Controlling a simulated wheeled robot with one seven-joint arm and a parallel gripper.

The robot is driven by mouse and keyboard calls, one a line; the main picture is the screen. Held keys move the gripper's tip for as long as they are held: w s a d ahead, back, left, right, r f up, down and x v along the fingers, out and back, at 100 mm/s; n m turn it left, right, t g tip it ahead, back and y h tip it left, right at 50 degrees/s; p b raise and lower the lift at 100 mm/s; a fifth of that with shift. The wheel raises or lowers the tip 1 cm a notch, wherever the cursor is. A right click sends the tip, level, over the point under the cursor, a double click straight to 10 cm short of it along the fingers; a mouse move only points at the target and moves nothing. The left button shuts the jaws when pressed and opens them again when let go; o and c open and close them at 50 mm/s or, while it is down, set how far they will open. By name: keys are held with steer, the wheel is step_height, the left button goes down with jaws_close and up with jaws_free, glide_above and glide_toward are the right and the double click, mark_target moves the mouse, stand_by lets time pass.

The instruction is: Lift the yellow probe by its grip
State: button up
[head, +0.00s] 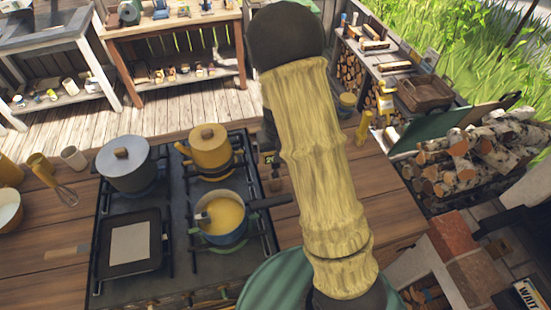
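I cannot surely pick out the yellow probe in the head view. My arm crosses the middle of the view and hides part of the counter.
The stove (108,283) also bears a grey lidded pot (126,172), a yellow lidded pot (211,155) and a flat griddle (130,243). A whisk (66,194) and cups stand at the left. Birch logs (470,160) are stacked at the right. Bare counter (385,205) shows right of my arm.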

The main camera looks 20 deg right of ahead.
steer(key=shift+w+f+p, duration=0.2)
steer(key=shift+f+p, duration=0.2)
steer(key=shift+f, duration=0.4)
steer(key=shift+w+f+p, duration=0.15)
steer(key=shift+f+p, duration=0.2)
steer(key=shift+f, duration=0.45)
steer(key=shift+w+f+p, duration=0.2)
steer(key=shift+f+p, duration=0.2)
steer(key=shift+f, duration=0.4)
steer(key=c, duration=1.2)
steer(key=shift+o, duration=0.2)
steer(key=shift+r, duration=0.1)
step_height(320, 180, up, 10)
steer(key=b, duration=0.3)
